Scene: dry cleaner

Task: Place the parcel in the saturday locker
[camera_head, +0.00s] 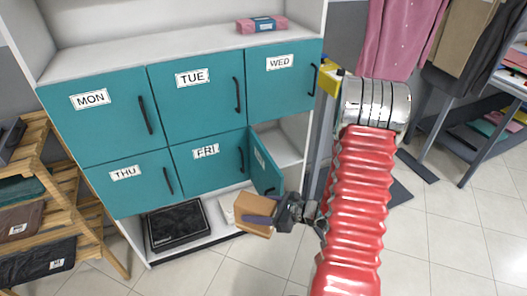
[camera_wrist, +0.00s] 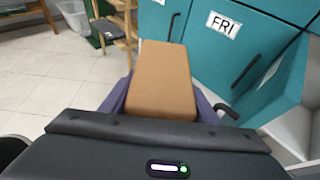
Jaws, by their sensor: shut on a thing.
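The parcel is a small brown box (camera_head: 255,211); it also shows in the wrist view (camera_wrist: 163,82). My gripper (camera_head: 258,222) is shut on the parcel and holds it in front of the lower lockers, above the floor. The purple fingers are on either side of it in the wrist view. The locker right of FRI stands open; its door (camera_head: 264,163) swings out towards me, and its inside (camera_head: 283,146) looks empty. Its label faces away or is too small to read. The parcel is left of and below that opening, near the open door.
Closed teal lockers read MON (camera_head: 92,99), TUE, WED, THU and FRI (camera_head: 206,152). A pink bundle (camera_head: 262,24) lies on top. A black case (camera_head: 178,226) sits on the bottom shelf. A wooden rack (camera_head: 50,190) stands left, a clothes rail with garments right. Tiled floor is clear in front.

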